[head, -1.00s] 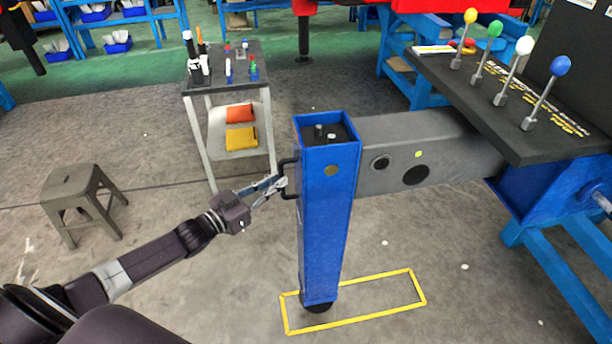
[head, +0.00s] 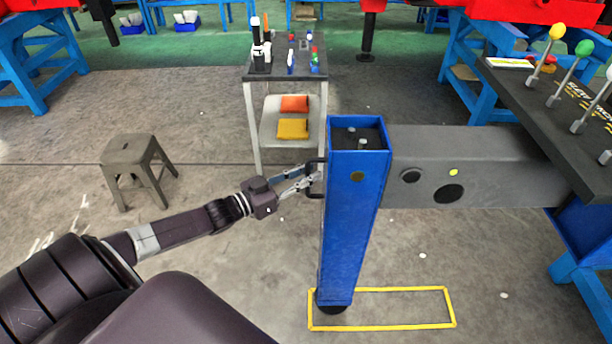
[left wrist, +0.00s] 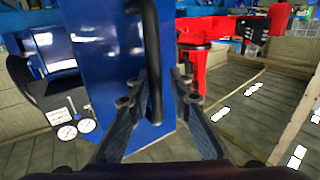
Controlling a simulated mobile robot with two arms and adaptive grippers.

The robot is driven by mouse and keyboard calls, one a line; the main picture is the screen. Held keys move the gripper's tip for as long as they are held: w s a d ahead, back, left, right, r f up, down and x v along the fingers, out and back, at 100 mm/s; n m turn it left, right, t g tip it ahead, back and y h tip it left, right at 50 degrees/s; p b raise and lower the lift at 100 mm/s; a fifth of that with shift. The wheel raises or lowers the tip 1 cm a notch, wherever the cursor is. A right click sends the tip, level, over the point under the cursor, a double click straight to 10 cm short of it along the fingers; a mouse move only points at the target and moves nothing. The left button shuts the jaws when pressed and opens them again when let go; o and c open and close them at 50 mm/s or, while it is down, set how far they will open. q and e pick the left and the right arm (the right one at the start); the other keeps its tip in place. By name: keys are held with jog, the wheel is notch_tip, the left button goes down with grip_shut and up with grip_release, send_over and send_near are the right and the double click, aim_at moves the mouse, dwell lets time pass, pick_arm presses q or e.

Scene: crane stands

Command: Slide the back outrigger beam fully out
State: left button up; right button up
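The back outrigger beam (head: 480,170) is a grey box beam with dark round holes, running right under the black lever console. A blue upright leg (head: 350,225) with a round dark foot stands at its left end. A black bar handle (head: 313,178) is on the leg's left face; it also shows in the left wrist view (left wrist: 148,45). My left gripper (head: 312,182) is at this handle. My right gripper is not in view.
A yellow floor outline (head: 400,327) surrounds the foot, which stands near its left end. A stool (head: 137,165) and a tool cart (head: 280,75) stand left of the leg. The lever console (head: 540,120) is at right. Floor between stool and leg is clear.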

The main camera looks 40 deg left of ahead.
pick_arm(q)
jog(key=v, duration=1.2)
dwell(0.5)
